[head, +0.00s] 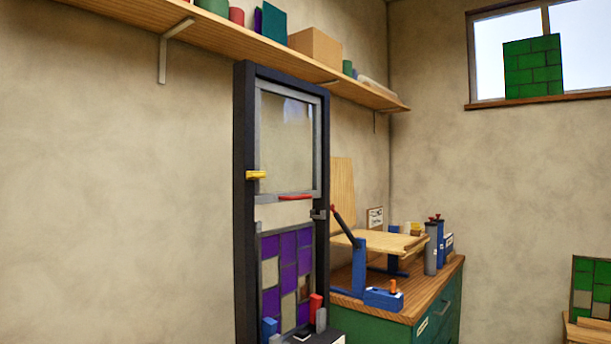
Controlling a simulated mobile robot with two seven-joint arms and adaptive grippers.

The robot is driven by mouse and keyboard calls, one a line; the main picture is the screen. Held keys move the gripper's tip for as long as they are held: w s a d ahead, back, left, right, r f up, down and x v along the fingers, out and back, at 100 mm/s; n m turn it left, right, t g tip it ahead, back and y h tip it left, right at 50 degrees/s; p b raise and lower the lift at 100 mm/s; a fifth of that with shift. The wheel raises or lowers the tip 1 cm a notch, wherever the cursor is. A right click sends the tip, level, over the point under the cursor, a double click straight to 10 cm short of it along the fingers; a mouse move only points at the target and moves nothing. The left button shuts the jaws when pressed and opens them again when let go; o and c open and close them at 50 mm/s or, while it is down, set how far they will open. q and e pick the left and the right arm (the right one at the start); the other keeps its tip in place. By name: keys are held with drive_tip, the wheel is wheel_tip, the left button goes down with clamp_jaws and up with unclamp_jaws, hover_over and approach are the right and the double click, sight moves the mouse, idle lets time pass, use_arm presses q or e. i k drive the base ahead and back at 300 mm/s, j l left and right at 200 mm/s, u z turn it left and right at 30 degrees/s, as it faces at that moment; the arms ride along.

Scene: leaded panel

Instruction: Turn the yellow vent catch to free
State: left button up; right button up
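The yellow vent catch (256,175) sits on the left upright of a tall dark frame (245,230), at about mid height. It lies roughly horizontal, its end reaching to the edge of the grey-framed clear pane (285,140). A red handle (295,197) runs along the bottom rail of that pane. A purple and pale leaded panel (285,268) stands in the lower part of the frame. Neither of my grippers shows in the head view.
A long wooden shelf (130,20) with boxes and pots runs above the frame. Right of the frame, a green cabinet (385,332) carries a blue-legged wooden stand and grey cylinders (431,250). The wall left of the frame is bare.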

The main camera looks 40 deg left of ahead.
sight(250, 174)
drive_tip(key=i+u, duration=0.25)
drive_tip(key=i, duration=0.3)
drive_tip(key=i+l+u, duration=0.2)
drive_tip(key=i, duration=0.35)
drive_tip(key=i+l+u, duration=0.25)
drive_tip(key=i, duration=0.25)
